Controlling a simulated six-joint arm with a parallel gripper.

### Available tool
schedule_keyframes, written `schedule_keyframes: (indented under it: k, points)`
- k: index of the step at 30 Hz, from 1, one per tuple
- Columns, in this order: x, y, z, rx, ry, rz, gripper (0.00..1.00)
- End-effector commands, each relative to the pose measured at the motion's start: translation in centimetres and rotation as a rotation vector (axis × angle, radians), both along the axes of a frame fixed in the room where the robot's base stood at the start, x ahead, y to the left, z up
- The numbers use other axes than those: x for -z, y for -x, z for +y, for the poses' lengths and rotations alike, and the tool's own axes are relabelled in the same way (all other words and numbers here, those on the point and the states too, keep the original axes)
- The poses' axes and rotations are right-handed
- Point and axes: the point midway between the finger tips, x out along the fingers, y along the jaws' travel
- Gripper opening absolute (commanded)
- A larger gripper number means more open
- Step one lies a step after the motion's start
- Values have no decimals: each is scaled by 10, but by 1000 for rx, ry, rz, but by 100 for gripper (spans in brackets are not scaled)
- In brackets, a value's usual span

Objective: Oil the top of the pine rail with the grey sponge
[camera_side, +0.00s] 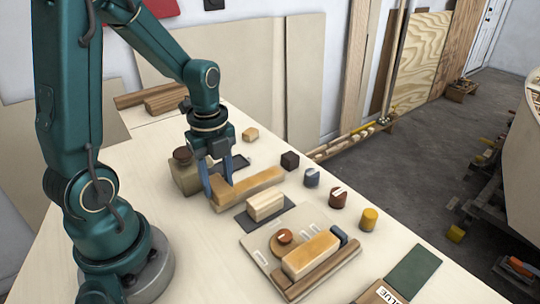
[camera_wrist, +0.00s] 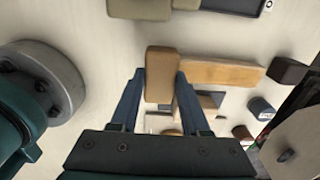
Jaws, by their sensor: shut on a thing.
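The pine rail (camera_side: 262,182) lies on the pale bench, a long honey-coloured bar. In the wrist view the rail (camera_wrist: 225,73) runs off to the right of my fingers. My gripper (camera_side: 220,186) points down at the rail's left end, its blue fingers shut on a block. In the wrist view this block (camera_wrist: 160,72) looks tan-brown rather than grey, and sits between the fingertips (camera_wrist: 160,76) across the rail's left end. I cannot tell whether its underside touches the rail. I see no clearly grey sponge elsewhere.
An olive jar (camera_side: 186,178) with a brown lid stands close behind my gripper. A pale block (camera_side: 265,204) on a dark mat lies just in front of the rail. A dark cube (camera_side: 290,160) and a blue cup (camera_side: 311,177) stand past its right end. A board (camera_side: 255,246) holds more pieces.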

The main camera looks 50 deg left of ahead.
Motion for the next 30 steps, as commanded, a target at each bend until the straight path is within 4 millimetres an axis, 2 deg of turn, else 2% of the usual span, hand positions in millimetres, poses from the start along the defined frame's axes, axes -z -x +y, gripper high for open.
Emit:
schedule_keyframes:
  k: [9, 22, 24, 26, 30]
  points:
    - [6, -30, 0, 2, 1, 1, 0]
    - [6, 13, 0, -4, 1, 3, 0]
    - [1, 11, 0, -1, -1, -3, 0]
    - [-15, 11, 1, -1, -5, -11, 0]
    - [-25, 12, 0, -1, -1, -3, 0]
